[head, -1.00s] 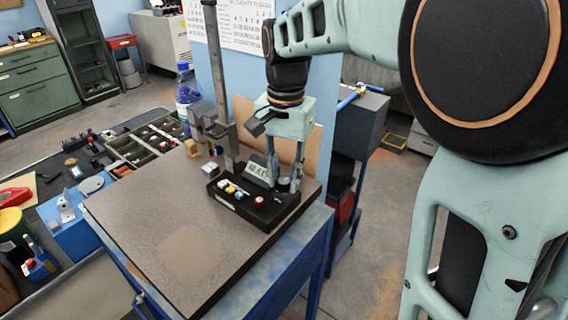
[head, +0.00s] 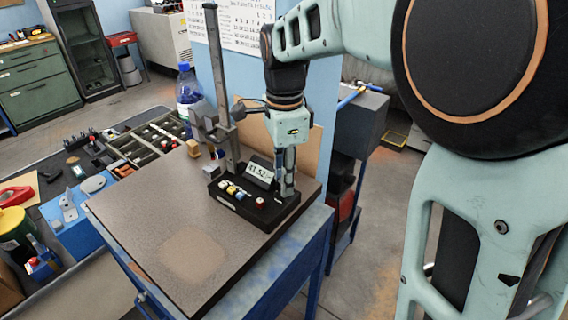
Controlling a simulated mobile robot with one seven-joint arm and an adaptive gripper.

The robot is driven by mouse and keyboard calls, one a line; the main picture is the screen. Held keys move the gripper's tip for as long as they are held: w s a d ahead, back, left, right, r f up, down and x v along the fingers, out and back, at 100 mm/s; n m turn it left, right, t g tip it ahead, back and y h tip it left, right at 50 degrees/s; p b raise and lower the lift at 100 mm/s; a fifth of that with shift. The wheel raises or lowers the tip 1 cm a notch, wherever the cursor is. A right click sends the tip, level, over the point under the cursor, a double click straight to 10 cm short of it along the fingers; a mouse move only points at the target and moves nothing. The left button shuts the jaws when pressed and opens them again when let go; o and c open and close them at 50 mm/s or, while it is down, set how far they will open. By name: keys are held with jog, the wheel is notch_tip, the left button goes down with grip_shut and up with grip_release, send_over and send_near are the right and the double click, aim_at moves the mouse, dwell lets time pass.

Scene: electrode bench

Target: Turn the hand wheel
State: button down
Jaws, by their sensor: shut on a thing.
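A height gauge with a black base (head: 240,209) stands on the granite plate (head: 190,255). Its tall grey column (head: 222,95) rises at the left of the base. The base carries a tilted digital display (head: 260,171) and several coloured buttons. My gripper (head: 287,191) points straight down at the right end of the base, shut on the hand wheel there. The fingers hide nearly all of the small dark wheel. The display digits look like 41.52, but they are small.
A bottle with a blue cap (head: 188,90) stands behind the plate. A small wooden block (head: 193,148) lies left of the column. A compartment tray (head: 145,143) and loose parts lie on the left bench. The front of the plate is clear.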

jog(key=shift+m, duration=0.8)
jog(key=c, duration=1.9)
grip_release()
notch_tip(320, 180, up, 12)
jog(key=shift+s+r, duration=0.1)
